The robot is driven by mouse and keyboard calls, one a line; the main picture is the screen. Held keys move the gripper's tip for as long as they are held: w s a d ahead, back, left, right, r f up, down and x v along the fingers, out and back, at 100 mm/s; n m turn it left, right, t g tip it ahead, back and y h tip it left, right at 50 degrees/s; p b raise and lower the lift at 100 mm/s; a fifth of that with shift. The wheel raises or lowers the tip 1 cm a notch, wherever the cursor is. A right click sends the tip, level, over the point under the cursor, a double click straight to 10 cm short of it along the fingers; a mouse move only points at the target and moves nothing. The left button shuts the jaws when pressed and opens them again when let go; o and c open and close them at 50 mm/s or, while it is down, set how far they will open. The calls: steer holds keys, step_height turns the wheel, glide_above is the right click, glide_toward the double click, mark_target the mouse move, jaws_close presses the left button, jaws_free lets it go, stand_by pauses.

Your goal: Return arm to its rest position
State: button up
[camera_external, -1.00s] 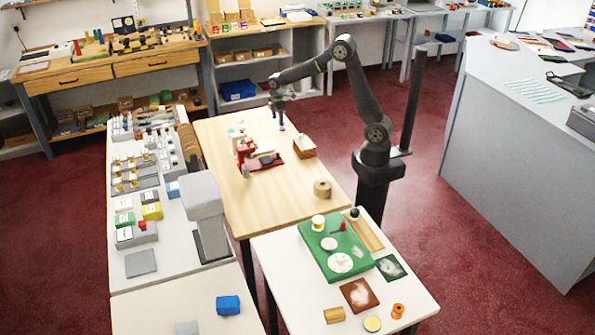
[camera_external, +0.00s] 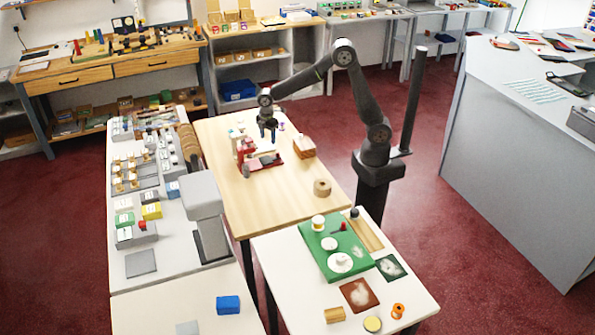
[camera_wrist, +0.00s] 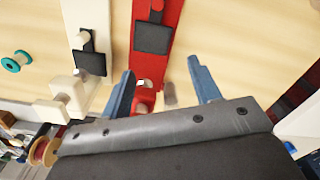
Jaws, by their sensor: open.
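My gripper (camera_external: 268,136) hangs over the wooden table (camera_external: 225,205) with its fingers pointing down, above the red stand. In the wrist view, its two blue fingers (camera_wrist: 162,72) are spread apart with nothing held between them. A red stand with a dark pad (camera_wrist: 152,38) lies below and beyond the fingers. A white stand with a dark pad (camera_wrist: 91,62) is to its left. A small greyish cylinder (camera_wrist: 169,94) shows between the fingers. My arm reaches left from its base, with its elbow raised high.
A wooden block stack (camera_external: 304,146) and a tan roll (camera_external: 322,187) stand on the wooden table. A small purple item (camera_external: 281,126) is close to the gripper. A grey post (camera_external: 413,100) rises beside my base. A green board (camera_external: 318,242) lies on the front table.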

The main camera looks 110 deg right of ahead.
steer(key=shift+n, duration=0.4)
steer(key=a, duration=0.1)
steer(key=w+a, duration=0.1)
steer(key=a, duration=0.2)
steer(key=shift+w+a+r, duration=0.15)
steer(key=shift+w+a, duration=0.05)
steer(key=shift+w, duration=0.15)
steer(key=s+d+m, duration=0.1)
steer(key=s+d, duration=0.4)
steer(key=d, duration=0.4)
steer(key=s+d+f+m, duration=0.1)
steer(key=s+d+m, duration=0.1)
steer(key=s+d, duration=0.3)
steer(key=shift+d, duration=2.05)
